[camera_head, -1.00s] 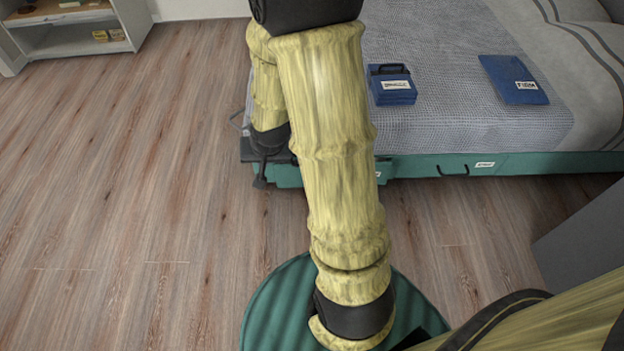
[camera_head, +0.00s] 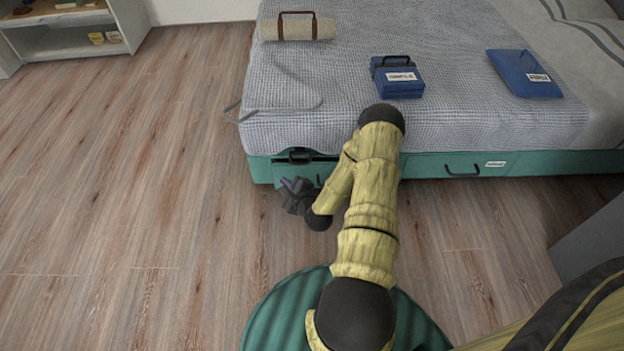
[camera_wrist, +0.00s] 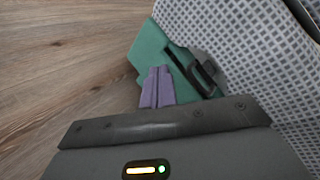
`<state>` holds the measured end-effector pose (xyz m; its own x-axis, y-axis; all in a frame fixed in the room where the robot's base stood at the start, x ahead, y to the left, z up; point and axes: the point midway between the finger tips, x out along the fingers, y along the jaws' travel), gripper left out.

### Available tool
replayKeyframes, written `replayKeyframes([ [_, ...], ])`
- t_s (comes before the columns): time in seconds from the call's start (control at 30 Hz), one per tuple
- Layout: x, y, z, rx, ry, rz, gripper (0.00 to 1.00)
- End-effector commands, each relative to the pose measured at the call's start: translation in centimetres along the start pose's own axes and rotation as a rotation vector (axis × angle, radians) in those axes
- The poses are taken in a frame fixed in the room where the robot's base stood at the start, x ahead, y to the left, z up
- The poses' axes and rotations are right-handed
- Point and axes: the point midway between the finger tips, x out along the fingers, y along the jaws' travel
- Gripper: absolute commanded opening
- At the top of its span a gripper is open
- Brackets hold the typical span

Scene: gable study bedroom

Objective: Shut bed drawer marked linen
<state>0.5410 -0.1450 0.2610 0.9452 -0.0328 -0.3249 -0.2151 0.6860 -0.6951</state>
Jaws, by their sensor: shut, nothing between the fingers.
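The bed base is green, with a left drawer front (camera_head: 265,171) and a right drawer front (camera_head: 430,166), each with a black handle. The right front has a white label (camera_head: 495,164), too small to read. My arm hides part of the left front, and no label shows on it.
On the bed (camera_head: 450,120) lie a rolled beige blanket (camera_head: 320,29), a blue case (camera_head: 397,78) and a flat blue folder (camera_head: 523,73). A grey cabinet side (camera_head: 590,235) stands at the right. The wooden floor (camera_head: 120,180) at the left is clear; a white shelf (camera_head: 120,35) stands beyond.

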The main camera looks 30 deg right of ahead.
Motion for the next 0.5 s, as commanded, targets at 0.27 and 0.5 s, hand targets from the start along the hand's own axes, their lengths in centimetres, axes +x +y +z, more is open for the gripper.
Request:
replayKeyframes([
  [0.27, -1.6, 2.9, -8.2, 0.596, -0.032, -0.383, 0.00],
  [0.5, -3.9, 3.6, -11.8, 0.871, -0.084, -0.614, 0.00],
])
